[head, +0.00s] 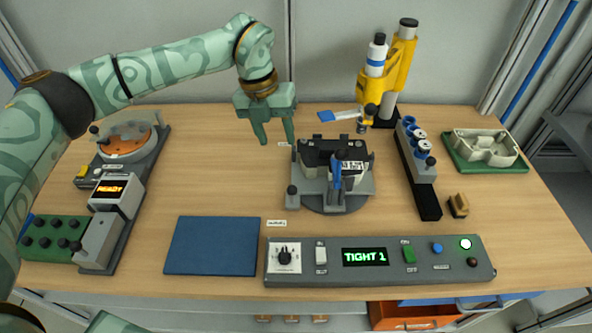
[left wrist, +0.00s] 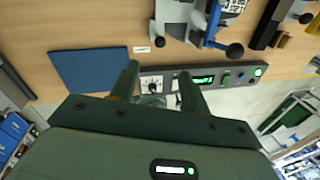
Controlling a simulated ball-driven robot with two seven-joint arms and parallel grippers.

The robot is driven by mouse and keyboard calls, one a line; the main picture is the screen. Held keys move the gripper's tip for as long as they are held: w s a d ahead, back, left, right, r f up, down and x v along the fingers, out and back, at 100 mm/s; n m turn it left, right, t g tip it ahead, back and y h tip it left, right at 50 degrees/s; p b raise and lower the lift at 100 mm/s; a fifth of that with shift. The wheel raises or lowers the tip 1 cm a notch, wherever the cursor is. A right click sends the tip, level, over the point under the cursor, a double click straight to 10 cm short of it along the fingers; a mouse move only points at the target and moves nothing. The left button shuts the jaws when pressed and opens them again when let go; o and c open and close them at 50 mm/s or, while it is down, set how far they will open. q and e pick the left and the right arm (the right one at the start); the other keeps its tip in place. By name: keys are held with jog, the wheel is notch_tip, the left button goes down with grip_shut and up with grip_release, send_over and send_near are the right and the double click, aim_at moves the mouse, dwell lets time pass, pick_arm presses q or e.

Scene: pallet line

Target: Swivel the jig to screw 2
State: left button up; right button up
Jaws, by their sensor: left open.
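The jig (head: 310,188) is a grey fixture on a round dark base near the middle of the bench. It holds a black part (head: 322,150) with a white printed label, and a blue clamp handle (head: 336,178) stands at its front. A dark knob (head: 292,190) is at its front left corner. The jig shows partly at the top of the left wrist view (left wrist: 178,12). My left gripper (head: 278,142) is open and empty, fingers down, behind and left of the jig, apart from it. Its two fingers also show in the left wrist view (left wrist: 159,70). My right gripper is out of view.
The control panel (head: 380,275) in front reads "TIGHT 1", with a lit green lamp. A yellow screwdriver stand (head: 400,65) rises behind the jig. A screw feeder (head: 420,170) stands right, a blue mat (head: 212,246) lies front left, and a "READY" unit (head: 115,190) is far left.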

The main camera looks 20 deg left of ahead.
pick_arm(q)
send_near(290, 186)
jog(key=f, duration=0.2)
jog(key=d+f+b, duration=0.1)
jog(key=f, duration=0.2)
jog(key=d+f+b, duration=0.1)
jog(key=f, duration=0.2)
jog(key=shift+f, duration=0.6)
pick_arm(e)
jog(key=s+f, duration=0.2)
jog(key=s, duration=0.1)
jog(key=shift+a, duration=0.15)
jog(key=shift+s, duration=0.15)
pick_arm(q)
grip_shut()
